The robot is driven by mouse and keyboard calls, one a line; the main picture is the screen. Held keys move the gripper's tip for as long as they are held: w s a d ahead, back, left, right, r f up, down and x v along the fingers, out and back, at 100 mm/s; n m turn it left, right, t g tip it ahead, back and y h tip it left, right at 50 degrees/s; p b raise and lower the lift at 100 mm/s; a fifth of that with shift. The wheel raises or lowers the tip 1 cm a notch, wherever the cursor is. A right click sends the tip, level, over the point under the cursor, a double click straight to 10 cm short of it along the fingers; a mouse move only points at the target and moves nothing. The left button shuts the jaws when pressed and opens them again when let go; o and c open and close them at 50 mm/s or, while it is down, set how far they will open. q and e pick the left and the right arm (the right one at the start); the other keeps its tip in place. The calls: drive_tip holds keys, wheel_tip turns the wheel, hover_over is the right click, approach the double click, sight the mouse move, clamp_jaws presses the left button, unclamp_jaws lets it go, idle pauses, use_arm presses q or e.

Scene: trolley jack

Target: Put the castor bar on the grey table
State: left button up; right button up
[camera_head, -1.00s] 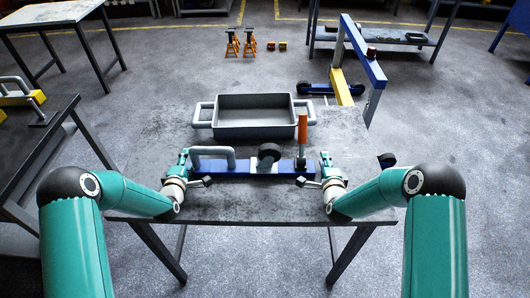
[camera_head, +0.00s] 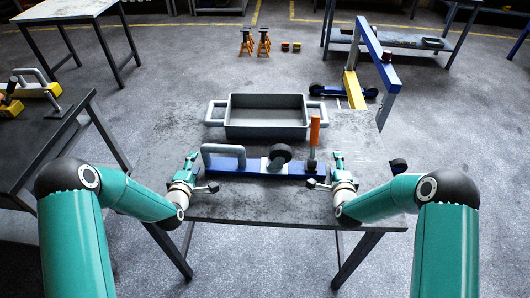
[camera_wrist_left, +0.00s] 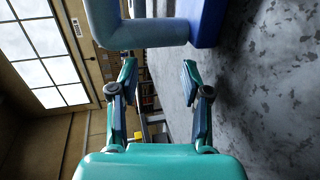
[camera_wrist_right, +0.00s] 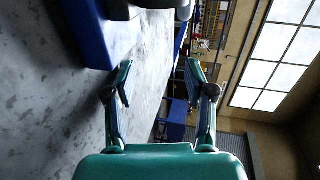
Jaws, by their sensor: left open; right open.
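The castor bar is a blue bar (camera_head: 235,169) with a grey loop handle (camera_head: 224,151), a dark castor wheel and an upright orange grip (camera_head: 314,131). It appears to lie crosswise on the grey table (camera_head: 240,207). My left gripper (camera_head: 203,172) is open at its left end; my right gripper (camera_head: 325,170) is open at its right end. In the left wrist view the handle (camera_wrist_left: 140,35) and bar lie beyond the parted, empty fingers. In the right wrist view the bar (camera_wrist_right: 85,35) lies beyond the left finger. Contact at the ends is unclear in the head view.
A grey tray (camera_head: 266,130) with two side handles stands behind the bar. A dark table (camera_head: 45,125) is at the left. A blue and yellow frame (camera_head: 375,55) with wheels stands behind the table at right. The table front is bare.

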use_arm(q)
drive_tip(key=v, duration=0.7)
drive_tip(key=shift+s, duration=0.4)
use_arm(e)
drive_tip(key=shift+s, duration=0.1)
use_arm(q)
drive_tip(key=shift+s+r, duration=0.1)
drive_tip(key=shift+s, duration=0.05)
use_arm(e)
drive_tip(key=shift+s+r, duration=0.15)
drive_tip(key=shift+s, duration=0.35)
drive_tip(key=v, duration=1)
drive_tip(key=shift+s+r, duration=0.1)
drive_tip(key=shift+s, duration=0.3)
